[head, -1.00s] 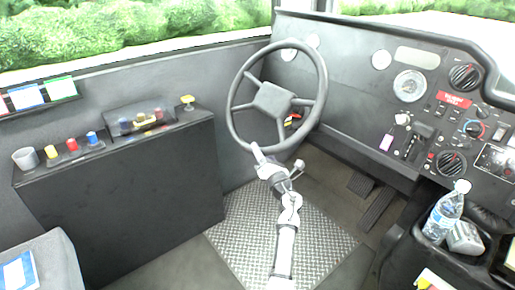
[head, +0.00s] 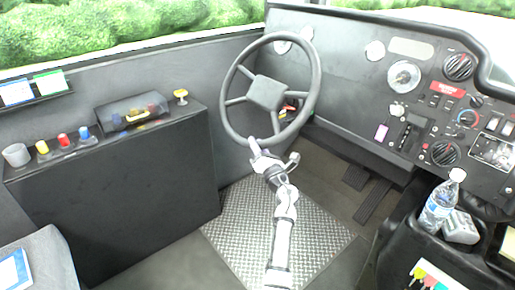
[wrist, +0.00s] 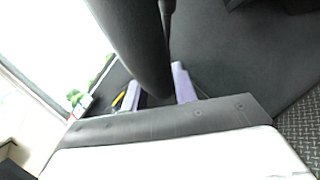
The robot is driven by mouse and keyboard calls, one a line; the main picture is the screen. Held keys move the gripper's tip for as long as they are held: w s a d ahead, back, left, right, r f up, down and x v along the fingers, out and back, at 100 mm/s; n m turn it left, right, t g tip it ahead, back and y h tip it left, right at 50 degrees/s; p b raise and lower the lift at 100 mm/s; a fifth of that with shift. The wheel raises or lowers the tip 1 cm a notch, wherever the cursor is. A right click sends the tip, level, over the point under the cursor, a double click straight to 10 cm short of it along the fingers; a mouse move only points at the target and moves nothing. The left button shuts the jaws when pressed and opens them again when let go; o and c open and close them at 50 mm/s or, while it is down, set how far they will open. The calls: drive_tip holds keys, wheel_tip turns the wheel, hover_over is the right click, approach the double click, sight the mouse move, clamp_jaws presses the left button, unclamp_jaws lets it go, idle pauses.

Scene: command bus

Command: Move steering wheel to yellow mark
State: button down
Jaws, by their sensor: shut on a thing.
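The black steering wheel (head: 267,92) stands tilted in front of the dashboard, with spokes from a square hub to its round rim. My gripper (head: 254,146) is at the near bottom part of the rim. In the wrist view the thick dark rim (wrist: 135,40) passes between the two purple fingertips of my gripper (wrist: 157,90), which is shut on it. I cannot clearly make out a yellow mark on the wheel. A small yellow strip (wrist: 118,100) shows beside the left finger in the wrist view, but I cannot tell what it is.
The dashboard (head: 350,85) is behind and right of the wheel. A water bottle (head: 440,205) stands at the right. Metal plate floor (head: 235,225) lies below my arm.

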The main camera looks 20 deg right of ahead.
wheel_tip(320, 180, down, 7)
drive_tip(key=w+d+h+b, duration=0.1)
drive_tip(key=d+b, duration=0.1)
drive_tip(key=b, duration=0.3)
drive_tip(key=shift+d+f+n, duration=0.15)
drive_tip(key=shift+d+n, duration=0.15)
drive_tip(key=shift+d, duration=0.1)
drive_tip(key=c, duration=1.2)
unclamp_jaws()
drive_tip(key=shift+o, duration=0.4)
drive_tip(key=shift+s+a, duration=0.1)
